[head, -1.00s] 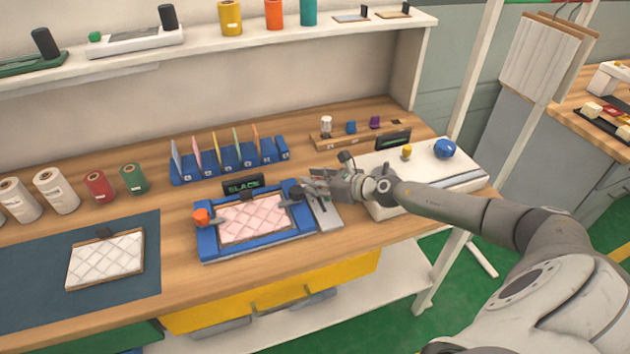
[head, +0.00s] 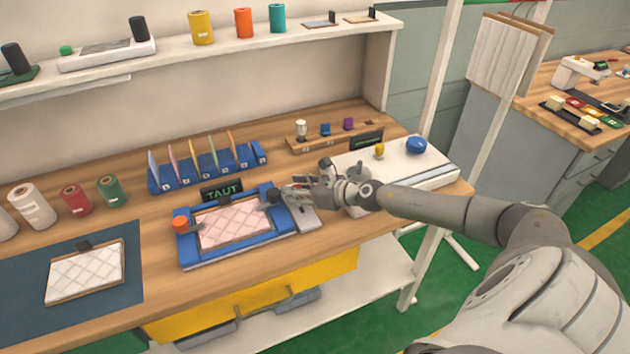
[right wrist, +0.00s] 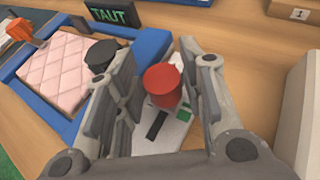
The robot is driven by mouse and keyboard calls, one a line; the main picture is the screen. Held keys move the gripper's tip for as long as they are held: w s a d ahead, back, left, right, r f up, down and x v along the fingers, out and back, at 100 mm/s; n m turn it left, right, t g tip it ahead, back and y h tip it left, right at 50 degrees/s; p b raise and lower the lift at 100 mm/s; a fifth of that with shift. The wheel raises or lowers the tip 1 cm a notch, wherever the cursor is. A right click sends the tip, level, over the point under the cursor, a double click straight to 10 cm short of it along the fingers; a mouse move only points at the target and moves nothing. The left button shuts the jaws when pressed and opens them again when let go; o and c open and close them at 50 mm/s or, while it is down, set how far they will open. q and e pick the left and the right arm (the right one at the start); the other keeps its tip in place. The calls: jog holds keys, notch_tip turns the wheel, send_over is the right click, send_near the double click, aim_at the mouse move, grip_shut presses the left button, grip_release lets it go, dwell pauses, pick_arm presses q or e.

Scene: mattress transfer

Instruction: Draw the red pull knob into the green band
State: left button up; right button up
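The red pull knob (right wrist: 162,86) shows in the right wrist view, upright over a pale plate with a dark slot. A small green patch (right wrist: 184,103) shows beside it on the right. In the head view my right gripper (head: 290,194) is at the right end of the blue frame (head: 250,242) and hides the knob. The frame's display (head: 222,191) reads TAUT in green. A pink quilted panel (head: 233,224) lies in the frame. My left gripper is not in view.
A dark knob (right wrist: 101,53) stands close to the left finger, and an orange knob (head: 181,224) at the frame's left. A white box (head: 430,172) is right of the gripper. A blue rack (head: 205,170) with coloured cards is behind. A quilted sample (head: 86,274) lies left.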

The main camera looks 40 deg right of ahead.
jog(key=v, duration=1.1)
jog(key=shift+s+r, duration=0.2)
jog(key=shift+d, duration=0.1)
dwell(0.8)
